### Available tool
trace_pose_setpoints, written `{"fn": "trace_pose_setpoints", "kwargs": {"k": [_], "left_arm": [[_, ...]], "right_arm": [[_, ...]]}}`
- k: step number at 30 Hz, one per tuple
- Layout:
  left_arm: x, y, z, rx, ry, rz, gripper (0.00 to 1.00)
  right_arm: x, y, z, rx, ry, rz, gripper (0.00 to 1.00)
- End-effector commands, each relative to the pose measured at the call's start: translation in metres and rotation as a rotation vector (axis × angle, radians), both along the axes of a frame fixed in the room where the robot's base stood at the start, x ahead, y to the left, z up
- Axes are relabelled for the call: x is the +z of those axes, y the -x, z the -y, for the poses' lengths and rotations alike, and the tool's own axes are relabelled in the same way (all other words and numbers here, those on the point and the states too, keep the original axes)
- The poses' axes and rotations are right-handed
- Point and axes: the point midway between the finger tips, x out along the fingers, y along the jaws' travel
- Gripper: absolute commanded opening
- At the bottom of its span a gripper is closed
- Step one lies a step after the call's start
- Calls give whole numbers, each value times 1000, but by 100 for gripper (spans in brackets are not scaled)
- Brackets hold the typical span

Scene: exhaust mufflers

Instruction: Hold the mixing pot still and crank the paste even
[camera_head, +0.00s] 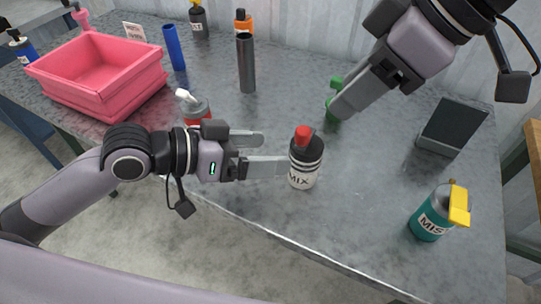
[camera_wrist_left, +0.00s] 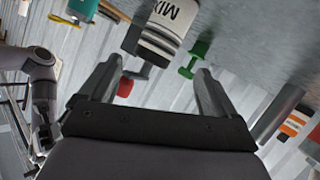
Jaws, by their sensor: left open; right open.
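The mixing pot (camera_head: 305,168), a white and black banded bottle marked MIX with a red knob (camera_head: 303,133) on top, stands upright on the grey table. My left gripper (camera_head: 275,153) is open just left of it, with one finger reaching its side in the picture; I cannot tell whether they touch. In the left wrist view the pot (camera_wrist_left: 157,42) shows beyond and between the open fingers (camera_wrist_left: 157,70). My right gripper (camera_head: 350,100) is open, above the table to the pot's upper right. Its fingers partly hide a small green object (camera_head: 335,84), which also shows in the wrist view (camera_wrist_left: 196,57).
A teal MIS bottle (camera_head: 430,222) with a yellow top stands at the right. A dark panel (camera_head: 455,125) stands behind it. A red container with a white nozzle (camera_head: 193,108) is behind my left gripper. A dark cylinder (camera_head: 246,65) and pink bin (camera_head: 95,75) are further back.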

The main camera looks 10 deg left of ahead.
Motion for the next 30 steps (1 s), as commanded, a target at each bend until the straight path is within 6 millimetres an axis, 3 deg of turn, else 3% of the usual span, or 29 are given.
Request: {"fn": "trace_pose_setpoints", "kwargs": {"k": [10,17,30], "left_arm": [[-23,-7,16,-153,-148,245,91],[-28,-11,25,-170,-162,272,91],[-49,-33,68,-168,-163,271,91]], "right_arm": [[0,0,0,0,0,0,43],[0,0,0,0,0,0,43],[0,0,0,0,0,0,43]]}}
